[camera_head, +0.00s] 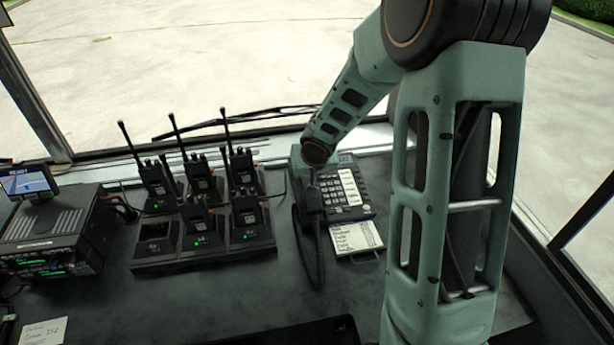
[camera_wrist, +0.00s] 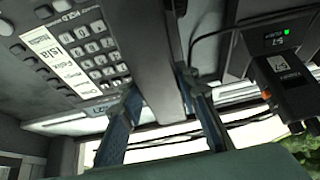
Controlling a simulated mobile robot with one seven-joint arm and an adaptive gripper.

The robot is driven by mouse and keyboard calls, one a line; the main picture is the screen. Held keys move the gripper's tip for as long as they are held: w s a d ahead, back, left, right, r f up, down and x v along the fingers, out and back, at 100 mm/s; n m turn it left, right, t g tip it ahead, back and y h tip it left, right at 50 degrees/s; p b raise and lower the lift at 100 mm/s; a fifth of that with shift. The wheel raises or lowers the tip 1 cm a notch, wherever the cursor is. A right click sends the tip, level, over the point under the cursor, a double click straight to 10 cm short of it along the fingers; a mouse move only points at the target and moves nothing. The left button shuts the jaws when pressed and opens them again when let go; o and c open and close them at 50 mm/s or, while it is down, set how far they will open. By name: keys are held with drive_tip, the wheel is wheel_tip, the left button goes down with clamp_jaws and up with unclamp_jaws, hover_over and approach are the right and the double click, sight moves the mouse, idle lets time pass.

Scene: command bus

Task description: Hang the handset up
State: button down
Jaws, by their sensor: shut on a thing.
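The desk phone (camera_head: 350,190) sits on the dark dash right of the radio chargers, its keypad and a paper label facing up. Its keypad also shows in the wrist view (camera_wrist: 98,58). The dark handset (camera_head: 311,203) is along the phone's left side, its coiled cord (camera_head: 318,262) looping down in front. In the wrist view the handset (camera_wrist: 162,55) runs between the two fingers of my gripper (camera_wrist: 160,88), which is shut on it. My gripper (camera_head: 315,176) is mostly hidden behind my wrist in the head view. Whether the handset touches its cradle cannot be told.
Several handheld radios (camera_head: 203,182) stand in chargers (camera_head: 205,252) left of the phone; one radio (camera_wrist: 287,85) is close beside the handset in the wrist view. A list card (camera_head: 354,238) lies before the phone. A radio unit (camera_head: 50,235) with a small screen (camera_head: 27,182) is at far left.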

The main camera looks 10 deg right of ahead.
drive_tip(key=c, duration=1.4)
unclamp_jaws()
drive_tip(key=shift+r, duration=0.15)
drive_tip(key=v, duration=1)
drive_tip(key=shift+d, duration=0.1)
drive_tip(key=shift+v, duration=0.9)
